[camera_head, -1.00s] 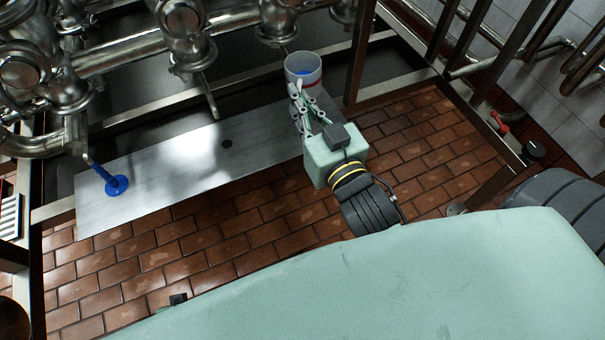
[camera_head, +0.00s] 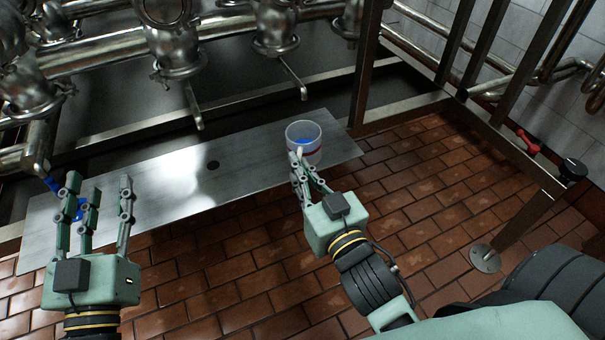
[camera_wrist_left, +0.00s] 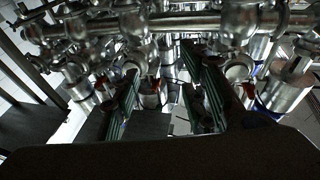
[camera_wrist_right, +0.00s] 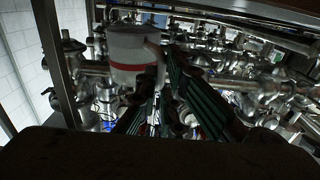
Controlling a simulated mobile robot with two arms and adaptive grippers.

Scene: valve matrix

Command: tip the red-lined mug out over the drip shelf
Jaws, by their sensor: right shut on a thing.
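The mug (camera_head: 304,148) is whitish with a red band and something blue inside. It looks roughly upright near the right end of the drip shelf (camera_head: 165,184), a long bare metal plate. I cannot tell whether it touches the shelf. My right gripper (camera_head: 301,178) is shut on the mug's handle. The right wrist view shows the mug (camera_wrist_right: 132,52) at the fingertips, its red band below mid-height. My left gripper (camera_head: 98,190) is open and empty in front of the shelf's left end. Its spread fingers also show in the left wrist view (camera_wrist_left: 165,95).
Steel pipes and valves (camera_head: 175,50) hang behind the shelf. A dark upright post (camera_head: 366,65) stands right of the mug.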

